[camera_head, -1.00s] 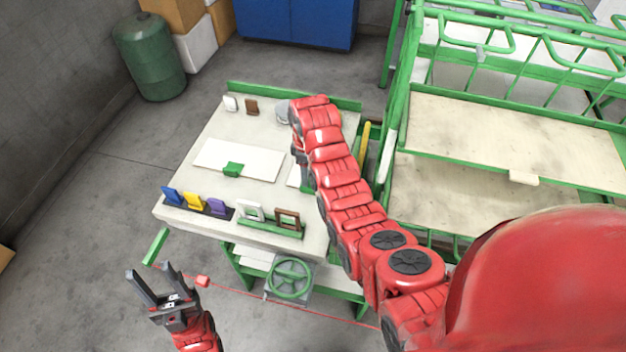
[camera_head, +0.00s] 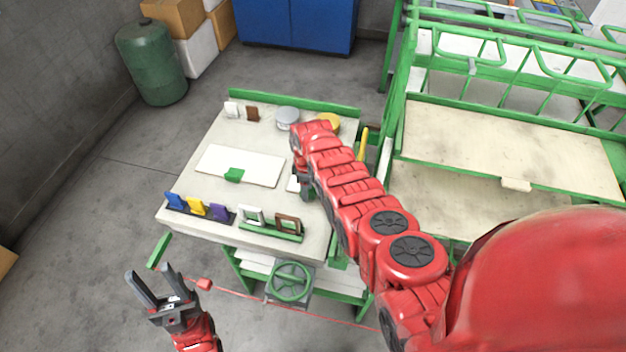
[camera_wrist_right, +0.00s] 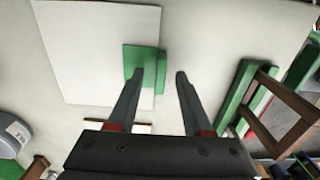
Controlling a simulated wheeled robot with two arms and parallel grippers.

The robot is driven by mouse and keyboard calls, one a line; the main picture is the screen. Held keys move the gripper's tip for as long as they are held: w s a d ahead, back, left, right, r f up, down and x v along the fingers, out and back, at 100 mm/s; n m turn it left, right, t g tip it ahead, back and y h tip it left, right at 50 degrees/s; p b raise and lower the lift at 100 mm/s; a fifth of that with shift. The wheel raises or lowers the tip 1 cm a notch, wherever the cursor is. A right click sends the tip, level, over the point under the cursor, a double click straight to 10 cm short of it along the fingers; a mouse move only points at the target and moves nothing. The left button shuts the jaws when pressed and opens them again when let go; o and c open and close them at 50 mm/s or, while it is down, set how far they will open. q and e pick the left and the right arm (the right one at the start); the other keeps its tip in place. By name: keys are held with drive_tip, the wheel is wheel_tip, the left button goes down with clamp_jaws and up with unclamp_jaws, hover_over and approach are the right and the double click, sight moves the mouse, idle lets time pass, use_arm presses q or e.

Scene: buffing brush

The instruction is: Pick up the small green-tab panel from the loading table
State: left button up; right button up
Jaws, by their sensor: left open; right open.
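A small white panel (camera_head: 293,183) lies on the loading table (camera_head: 200,226), mostly hidden by my right gripper; its tab cannot be made out. In the right wrist view only a thin pale strip of it (camera_wrist_right: 142,128) seems to show beside the gripper body. A larger white panel (camera_head: 255,165) with a green tab (camera_head: 234,175) lies to its left. My right gripper (camera_wrist_right: 160,75) is open and empty above the table; in the wrist view its left fingertip overlaps the larger panel's tab (camera_wrist_right: 145,62). My left gripper (camera_head: 149,272) is open and empty off the table's front left.
Blue, yellow and purple pieces (camera_head: 196,206) and white and brown frames (camera_head: 288,223) stand along the front edge. A grey disc (camera_head: 287,117) and yellow disc (camera_head: 330,122) sit at the back. A green rack (camera_head: 397,110) stands close on the right.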

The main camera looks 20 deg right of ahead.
drive_tip(key=shift+f, duration=0.35)
clamp_jaws()
